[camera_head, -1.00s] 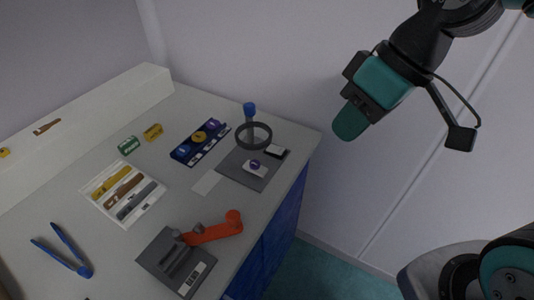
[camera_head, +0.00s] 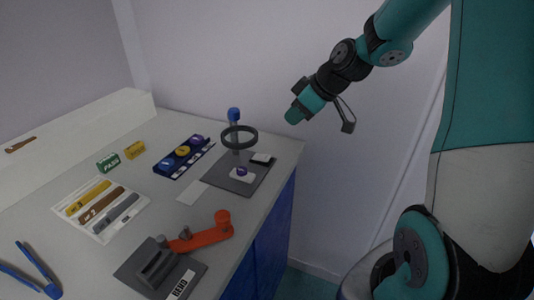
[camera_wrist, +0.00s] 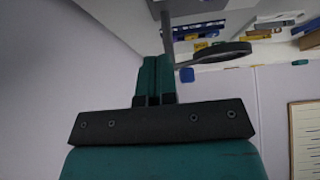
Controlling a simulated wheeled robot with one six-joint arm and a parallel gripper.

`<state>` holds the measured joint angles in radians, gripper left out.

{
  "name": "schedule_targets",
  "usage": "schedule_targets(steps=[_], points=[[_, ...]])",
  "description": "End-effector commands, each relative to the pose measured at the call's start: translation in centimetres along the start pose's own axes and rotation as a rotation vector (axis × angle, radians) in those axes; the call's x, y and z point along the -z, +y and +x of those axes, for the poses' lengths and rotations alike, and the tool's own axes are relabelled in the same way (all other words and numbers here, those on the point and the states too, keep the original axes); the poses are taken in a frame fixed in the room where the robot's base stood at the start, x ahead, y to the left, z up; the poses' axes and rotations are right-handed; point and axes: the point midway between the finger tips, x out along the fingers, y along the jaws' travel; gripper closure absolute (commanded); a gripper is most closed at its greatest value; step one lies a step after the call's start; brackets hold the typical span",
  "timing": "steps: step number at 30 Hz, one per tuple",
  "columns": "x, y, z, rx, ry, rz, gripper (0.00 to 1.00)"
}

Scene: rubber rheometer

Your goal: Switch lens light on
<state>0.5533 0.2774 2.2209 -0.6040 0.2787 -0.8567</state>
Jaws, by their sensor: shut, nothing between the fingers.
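The lens light is a dark ring (camera_head: 252,132) on a grey post with a blue knob (camera_head: 233,113) at its top, standing on a dark base plate (camera_head: 262,177). A small white block with a dark edge (camera_head: 262,158) and a white pad with a purple disc (camera_head: 241,173) are on that plate. My gripper (camera_head: 292,117) is shut and empty, in the air to the right of the ring and apart from it. In the wrist view, the shut fingers (camera_wrist: 156,70) show with the ring (camera_wrist: 222,53) and blue knob (camera_wrist: 187,75) beyond them.
A blue tray with coloured discs (camera_head: 172,166), a white tray of tools (camera_head: 91,228), green and yellow blocks, blue tongs (camera_head: 36,270) and a grey device with a red lever (camera_head: 208,237) lie on the table. A wall stands behind. Air around my gripper is clear.

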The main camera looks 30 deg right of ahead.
Motion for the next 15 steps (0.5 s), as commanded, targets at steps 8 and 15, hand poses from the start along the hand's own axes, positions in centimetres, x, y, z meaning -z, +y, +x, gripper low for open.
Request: schedule_targets(steps=[8, 15], points=[[0.1, -0.2, 2.4, 0.007, -0.003, -0.001, 1.00], [0.1, -0.3, 7.5, 0.009, -0.004, -0.002, 1.00]])
